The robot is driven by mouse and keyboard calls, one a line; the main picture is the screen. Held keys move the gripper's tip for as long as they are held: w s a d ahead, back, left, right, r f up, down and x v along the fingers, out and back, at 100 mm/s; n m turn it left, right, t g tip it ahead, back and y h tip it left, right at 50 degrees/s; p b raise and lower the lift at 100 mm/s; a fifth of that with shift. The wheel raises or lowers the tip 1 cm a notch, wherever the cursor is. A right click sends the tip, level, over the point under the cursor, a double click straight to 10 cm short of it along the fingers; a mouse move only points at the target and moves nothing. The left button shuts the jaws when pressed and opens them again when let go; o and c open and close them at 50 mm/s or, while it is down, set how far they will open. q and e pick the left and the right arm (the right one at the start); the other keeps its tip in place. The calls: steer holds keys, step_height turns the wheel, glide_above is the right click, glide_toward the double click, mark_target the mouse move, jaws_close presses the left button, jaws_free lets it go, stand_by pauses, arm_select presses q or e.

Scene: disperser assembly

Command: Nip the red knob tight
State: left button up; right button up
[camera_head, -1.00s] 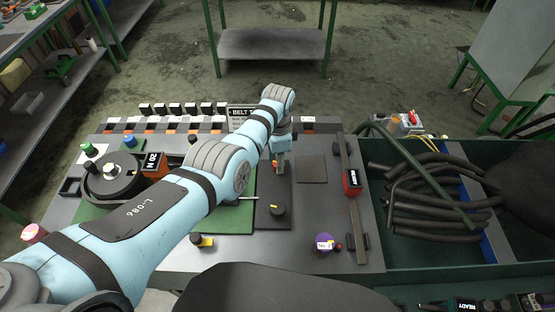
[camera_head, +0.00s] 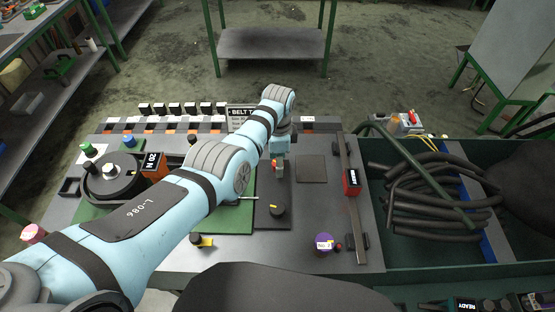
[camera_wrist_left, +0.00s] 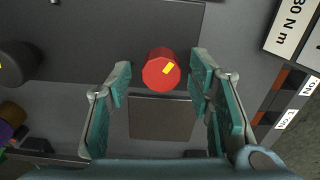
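The red knob (camera_wrist_left: 160,70) is round with a yellow mark on its face, and shows in the middle of the left wrist view. It stands by a dark plate. My left gripper (camera_wrist_left: 161,78) is open, with one finger on each side of the knob and a visible gap on both sides. In the head view the left gripper (camera_head: 278,162) points down over the panel, and a small bit of the red knob (camera_head: 275,163) shows at its fingertips. My right gripper is not in view.
A black knob (camera_head: 277,209) stands on the dark plate nearer to me. A purple knob (camera_head: 324,243) is at the front right. A rail with a red READY block (camera_head: 352,183) runs along the right. A bin of black hoses (camera_head: 430,200) lies beyond it.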

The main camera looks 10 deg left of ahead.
arm_select(q)
steer(key=shift+r, duration=0.1)
step_height(320, 180, up, 12)
stand_by(0.5)
